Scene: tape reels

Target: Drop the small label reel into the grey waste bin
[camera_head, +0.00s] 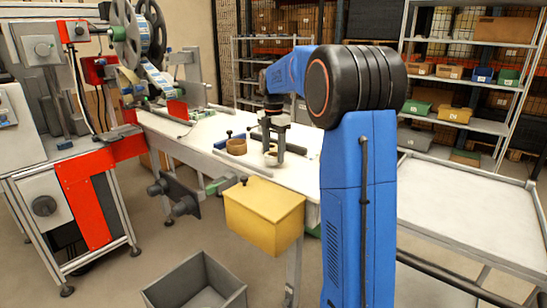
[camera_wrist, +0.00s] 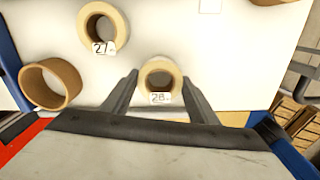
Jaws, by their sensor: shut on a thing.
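My gripper (camera_head: 273,152) is low over the white table in the head view. In the wrist view its fingers (camera_wrist: 160,82) are on either side of a small cream label reel (camera_wrist: 173,68) tagged 28, shut on it. I cannot tell whether the reel touches the table. In the head view the reel (camera_head: 270,158) is partly hidden by the fingers. The grey waste bin (camera_head: 218,300) stands on the floor at the bottom, open-topped, in front of the table; it is not in the wrist view.
Another cream reel (camera_wrist: 92,14), tagged 27, and a brown cardboard ring (camera_wrist: 36,98) lie nearby on the table. A yellow box (camera_head: 264,212) is at the table's front edge, between my gripper and the bin. A labelling machine (camera_head: 95,175) stands left.

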